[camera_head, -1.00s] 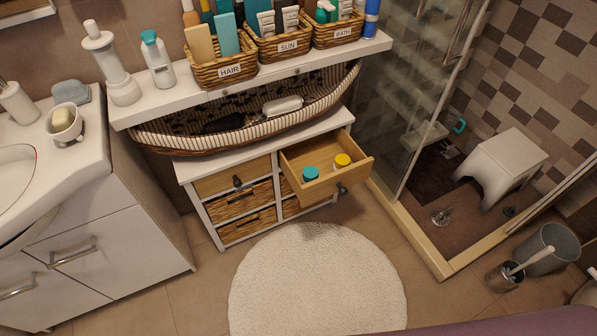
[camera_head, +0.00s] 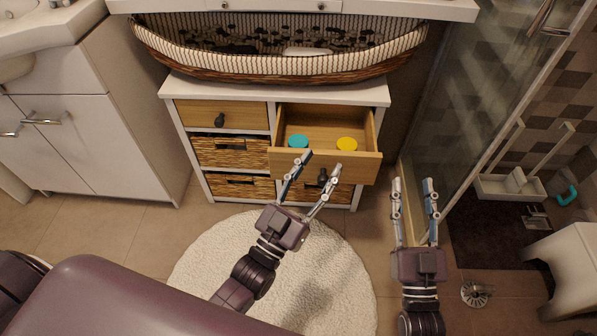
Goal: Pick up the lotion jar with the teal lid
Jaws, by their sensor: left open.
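The jar with the teal lid (camera_head: 298,141) stands in the left part of the open top right drawer (camera_head: 324,158). Only its lid shows clearly above the drawer front. A jar with a yellow lid (camera_head: 347,144) stands to its right in the same drawer. My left gripper (camera_head: 322,161) is open and empty. Its fingers point up in the picture and overlap the drawer front just below the teal lid; I cannot tell whether they touch it. My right gripper (camera_head: 413,182) appears open and empty, to the right of the drawer in front of the shower's edge.
The white cabinet (camera_head: 185,88) carries a long striped basket (camera_head: 165,55). A closed drawer (camera_head: 240,112) and wicker drawers (camera_head: 235,153) lie to the left and below. A glass shower wall (camera_head: 455,90) bounds the right side. A round white rug (camera_head: 330,265) covers the floor in front.

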